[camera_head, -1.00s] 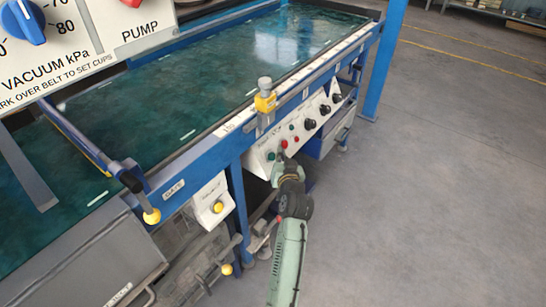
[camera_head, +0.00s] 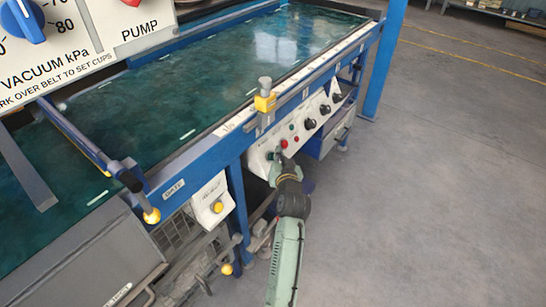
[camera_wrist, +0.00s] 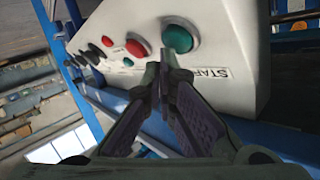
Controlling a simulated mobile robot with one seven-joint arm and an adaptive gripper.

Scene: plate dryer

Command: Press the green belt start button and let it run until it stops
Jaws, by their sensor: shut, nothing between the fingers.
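The green start button (camera_wrist: 180,35) sits on the white control panel (camera_wrist: 235,40), above a label reading START (camera_wrist: 211,73). My gripper (camera_wrist: 168,62) is shut and empty, with its fingertips at the lower left edge of the green button in the wrist view. I cannot tell whether they touch it or whether it is pressed in. In the head view my gripper (camera_head: 278,158) is at the front of the control panel (camera_head: 258,152) and hides part of it. The dark green belt (camera_head: 215,65) lies on the blue frame above the panel.
A red button (camera_wrist: 137,48) is just left of the green one, with dark knobs (camera_head: 325,109) farther along. A yellow-topped clamp (camera_head: 265,101) stands on the rail above. A second white box with a yellow knob (camera_head: 218,207) is to the left. The floor at right is clear.

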